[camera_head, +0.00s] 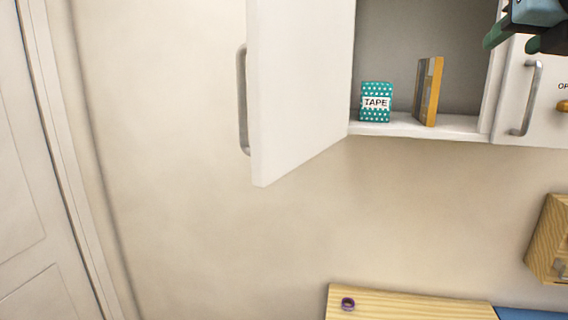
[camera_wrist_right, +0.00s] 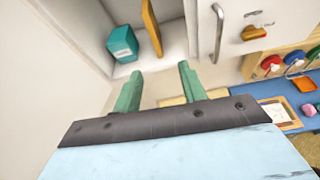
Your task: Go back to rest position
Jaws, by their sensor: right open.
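My right gripper (camera_head: 514,40) shows at the top right corner of the head view, partly cut off by the frame edge. In the right wrist view its two green fingers (camera_wrist_right: 158,88) are apart, with nothing between them. It is in front of the wall cabinet, near the open compartment. My left gripper is not in view.
The cabinet door (camera_head: 300,85) stands open. A teal TAPE box (camera_head: 376,102) and an upright yellow-edged book-like item (camera_head: 428,90) stand on its shelf (camera_head: 455,127). A wooden surface (camera_head: 410,306) below bears a purple ring (camera_head: 347,304). Wall left of the door is clear.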

